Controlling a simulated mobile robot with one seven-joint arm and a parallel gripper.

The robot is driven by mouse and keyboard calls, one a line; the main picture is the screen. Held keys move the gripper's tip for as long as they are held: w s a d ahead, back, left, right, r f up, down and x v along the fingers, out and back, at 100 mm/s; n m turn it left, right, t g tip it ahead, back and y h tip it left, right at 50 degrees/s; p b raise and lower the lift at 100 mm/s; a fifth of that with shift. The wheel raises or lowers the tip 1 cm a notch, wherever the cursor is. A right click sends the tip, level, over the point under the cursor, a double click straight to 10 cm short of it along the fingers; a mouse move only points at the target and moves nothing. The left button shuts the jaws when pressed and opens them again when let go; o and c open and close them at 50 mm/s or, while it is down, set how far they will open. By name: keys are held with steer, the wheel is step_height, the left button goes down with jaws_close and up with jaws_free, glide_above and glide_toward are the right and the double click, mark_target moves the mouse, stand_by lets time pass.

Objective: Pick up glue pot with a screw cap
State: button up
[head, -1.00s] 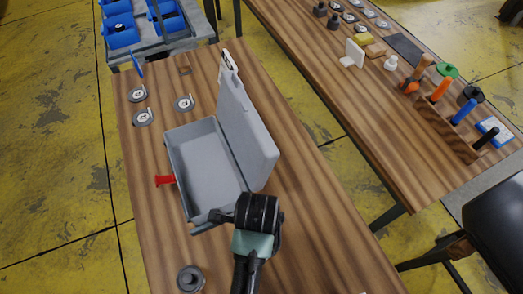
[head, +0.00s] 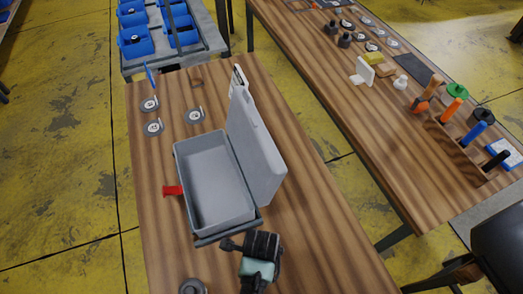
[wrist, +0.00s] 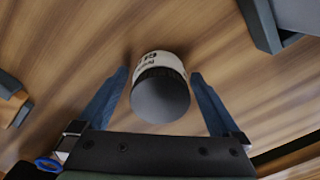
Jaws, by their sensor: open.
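The glue pot (wrist: 160,85), with a white printed label and a dark grey screw cap, stands on the wooden table in the wrist view. My gripper (wrist: 160,77) is open, with one blue-grey finger on each side of the pot. Small gaps seem to show between the fingers and the pot. The cap faces my wrist camera. In the head view my wrist (head: 262,246) is over the table just in front of the grey case; the pot and my fingertips are hidden there.
The open grey case (head: 213,180), its lid raised, is close to my gripper; a corner also shows in the wrist view (wrist: 262,22). A red clip (head: 172,190) lies left of it. A round grey item (head: 192,286) is at the front left. Table right of my wrist is clear.

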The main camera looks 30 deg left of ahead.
steer(key=shift+c, duration=0.2)
steer(key=c, duration=1.4)
